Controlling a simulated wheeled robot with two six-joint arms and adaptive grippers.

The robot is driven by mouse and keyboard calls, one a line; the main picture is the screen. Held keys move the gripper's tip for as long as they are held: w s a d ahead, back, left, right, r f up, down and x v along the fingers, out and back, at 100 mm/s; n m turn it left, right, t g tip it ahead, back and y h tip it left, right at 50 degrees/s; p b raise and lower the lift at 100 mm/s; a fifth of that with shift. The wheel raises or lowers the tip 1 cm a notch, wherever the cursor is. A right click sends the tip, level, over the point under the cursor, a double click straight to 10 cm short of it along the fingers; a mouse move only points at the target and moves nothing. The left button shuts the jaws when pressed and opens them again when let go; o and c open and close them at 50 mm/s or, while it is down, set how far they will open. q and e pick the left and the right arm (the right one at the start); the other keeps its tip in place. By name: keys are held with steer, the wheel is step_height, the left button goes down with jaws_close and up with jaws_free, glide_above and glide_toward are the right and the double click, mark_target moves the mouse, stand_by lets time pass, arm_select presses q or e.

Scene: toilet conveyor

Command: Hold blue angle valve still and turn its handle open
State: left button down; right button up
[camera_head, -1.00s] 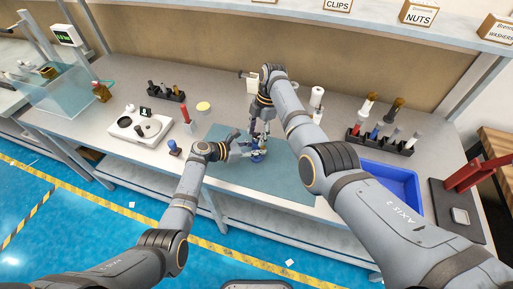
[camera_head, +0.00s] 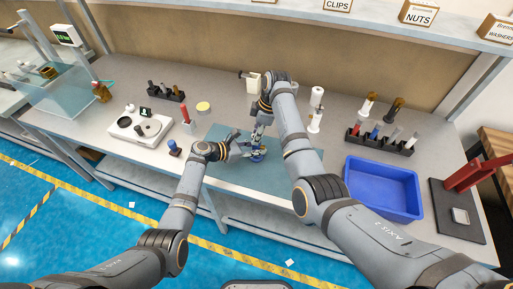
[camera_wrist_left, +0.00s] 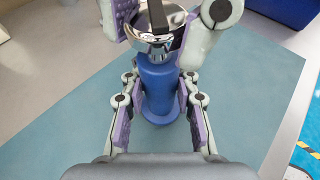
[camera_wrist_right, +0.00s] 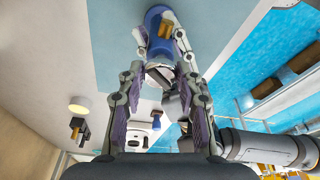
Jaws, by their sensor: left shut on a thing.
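The blue angle valve (camera_head: 259,157) stands upright on the teal mat (camera_head: 287,178). My left gripper (camera_head: 247,152) is shut on its blue body (camera_wrist_left: 158,88), with one finger on each side in the left wrist view. The valve's chrome top and dark handle (camera_wrist_left: 168,38) are above the body. My right gripper (camera_head: 258,140) comes down from above. Its fingers (camera_wrist_right: 163,78) are apart on either side of the chrome top and handle; I cannot tell whether they touch. The handle's exact angle is hard to see.
A blue bin (camera_head: 383,190) and a red press-like tool (camera_head: 470,178) stand at the right. A rack of handled tools (camera_head: 380,143) is behind the bin. A white device (camera_head: 140,128) and a blue-topped item (camera_head: 174,148) stand at the left. Bare mat lies right of the valve.

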steer(key=shift+c, duration=1.3)
steer(key=n+g, duration=0.1)
steer(key=n, duration=0.3)
steer(key=shift+d, duration=0.1)
steer(key=n+g, duration=0.1)
steer(key=n, duration=0.3)
steer(key=o, duration=0.8)
steer(key=shift+r, duration=4.05)
